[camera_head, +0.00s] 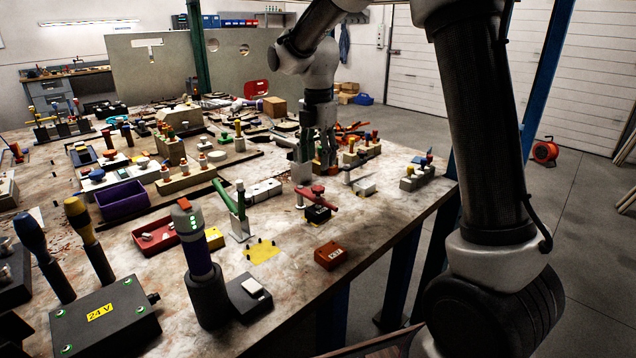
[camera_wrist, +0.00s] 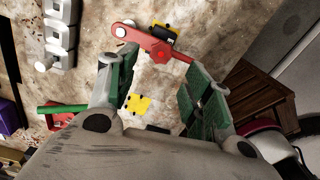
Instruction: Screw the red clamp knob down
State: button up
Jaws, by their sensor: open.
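The red clamp knob (camera_head: 318,188) sits on a red clamp arm (camera_head: 328,205), over a dark block (camera_head: 317,214) on a yellow patch. In the wrist view the knob (camera_wrist: 160,56) shows on the red arm (camera_wrist: 142,40), with the black-and-yellow block (camera_wrist: 162,32) partly under the arm. My gripper (camera_head: 325,168) points down just behind and above the clamp in the head view. In the wrist view my gripper (camera_wrist: 159,66) is open and empty, with the knob framed between its green-padded fingertips. The knob looks apart from both fingers.
A green clamp (camera_head: 232,208) stands open to the left. A red box (camera_head: 331,255) lies near the table's front edge, and a yellow patch (camera_head: 262,251) is bare beside it. A white block (camera_head: 364,187) and a dark-grey fixture (camera_head: 417,177) stand to the right.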

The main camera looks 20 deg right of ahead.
aim_at(318, 188)
jog(key=shift+n, duration=0.5)
jog(key=shift+s+f, duration=0.1)
jog(key=shift+f, duration=0.2)
notch_tip(318, 188, down, 7)
jog(key=shift+f, duration=0.1)
jog(key=c, duration=1)
